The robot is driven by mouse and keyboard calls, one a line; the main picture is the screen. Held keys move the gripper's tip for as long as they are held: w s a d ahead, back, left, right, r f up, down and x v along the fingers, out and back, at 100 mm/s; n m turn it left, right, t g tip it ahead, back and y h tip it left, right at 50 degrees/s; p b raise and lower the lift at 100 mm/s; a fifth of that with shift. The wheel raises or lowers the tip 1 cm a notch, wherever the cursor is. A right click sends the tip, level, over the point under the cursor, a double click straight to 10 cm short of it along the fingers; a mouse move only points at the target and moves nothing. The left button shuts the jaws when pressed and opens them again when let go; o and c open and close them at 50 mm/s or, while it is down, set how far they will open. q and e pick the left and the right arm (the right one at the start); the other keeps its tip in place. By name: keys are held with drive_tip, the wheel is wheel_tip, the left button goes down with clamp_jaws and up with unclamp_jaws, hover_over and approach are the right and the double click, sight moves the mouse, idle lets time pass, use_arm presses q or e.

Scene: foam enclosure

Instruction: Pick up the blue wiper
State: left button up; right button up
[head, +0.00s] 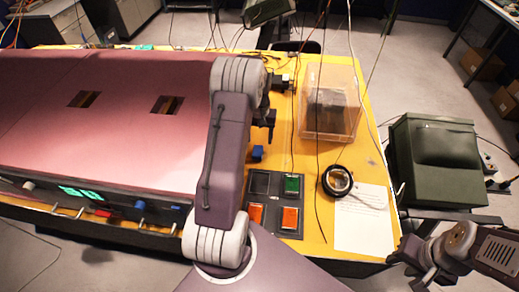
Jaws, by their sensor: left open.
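A small blue piece (257,153), which may be the blue wiper, lies on the yellow tabletop (300,165) just right of my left arm. It is too small to make out its shape, and the arm may hide part of it. My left gripper (270,118) is open above the table, a little beyond the blue piece and apart from it in the picture. My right gripper (412,252) is at the lower right, beside the table's right edge; its jaws are too dark to read.
A pink foam-like panel (120,125) with two slots fills the left. A clear box (330,120), a black ring-shaped item (337,180), white paper (362,225) and a dark tray (259,184) with red and green squares occupy the right. A green case (435,165) stands beyond the edge. Thin wires hang over the table.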

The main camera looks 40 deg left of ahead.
sight(257, 151)
use_arm(q)
drive_tip(key=shift+f, duration=0.15)
drive_tip(key=f, duration=0.2)
drive_tip(key=a+f+p, duration=0.1)
drive_tip(key=shift+s+f, duration=0.25)
drive_tip(key=shift+f, duration=0.2)
drive_tip(key=shift+w+d+f+p, duration=0.1)
drive_tip(key=shift+d+f+p, duration=0.1)
drive_tip(key=shift+p, duration=0.2)
wheel_tip(257, 151, down, 4)
drive_tip(key=shift+p, duration=0.8)
drive_tip(key=shift+a+f, duration=0.2)
drive_tip(key=shift+f, duration=0.15)
drive_tip(key=shift+d+r, duration=0.1)
drive_tip(key=c, duration=0.9)
clamp_jaws()
use_arm(e)
drive_tip(key=r, duration=0.3)
drive_tip(key=shift+s+a+r, duration=0.15)
drive_tip(key=shift+a+r, duration=0.15)
